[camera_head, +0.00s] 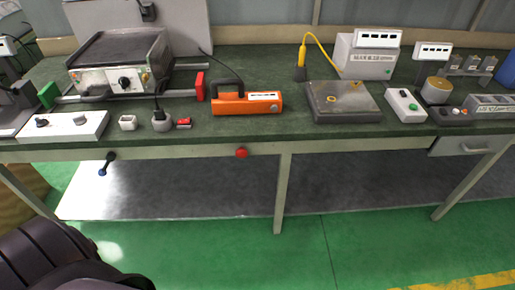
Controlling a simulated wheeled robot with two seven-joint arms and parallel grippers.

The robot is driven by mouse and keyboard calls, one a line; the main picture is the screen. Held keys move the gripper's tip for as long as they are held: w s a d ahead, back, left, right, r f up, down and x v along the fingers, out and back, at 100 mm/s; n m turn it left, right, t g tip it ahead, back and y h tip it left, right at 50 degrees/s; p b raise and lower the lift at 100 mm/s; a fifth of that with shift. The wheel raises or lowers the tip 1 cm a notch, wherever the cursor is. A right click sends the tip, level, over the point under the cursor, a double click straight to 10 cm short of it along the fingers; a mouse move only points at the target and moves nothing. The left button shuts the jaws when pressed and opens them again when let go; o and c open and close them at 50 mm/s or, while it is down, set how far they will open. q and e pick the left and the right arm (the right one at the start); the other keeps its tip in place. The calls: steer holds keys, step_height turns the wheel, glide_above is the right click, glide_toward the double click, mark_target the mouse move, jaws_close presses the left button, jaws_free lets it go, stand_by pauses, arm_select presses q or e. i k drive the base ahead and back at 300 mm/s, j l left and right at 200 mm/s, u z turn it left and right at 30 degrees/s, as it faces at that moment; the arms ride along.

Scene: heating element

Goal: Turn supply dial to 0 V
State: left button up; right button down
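No dial marked in volts can be read at this size, so I cannot tell which is the supply dial. A black round dial (125,83) sits on the front of a steel hotplate-like unit (92,81) at the back left. Neither of my grippers is in view.
An orange handled instrument (247,104) stands mid-bench. A grey plate (345,101), a white box with buttons (405,106) and a yellow-brown coil (436,90) are at right. A red button (242,153) is on the bench's front edge. Green bench (290,130) is clear along the front middle.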

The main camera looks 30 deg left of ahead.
mark_target(41, 122)
steer(key=j+u, duration=0.1)
steer(key=u, duration=2.9)
steer(key=l, duration=0.1)
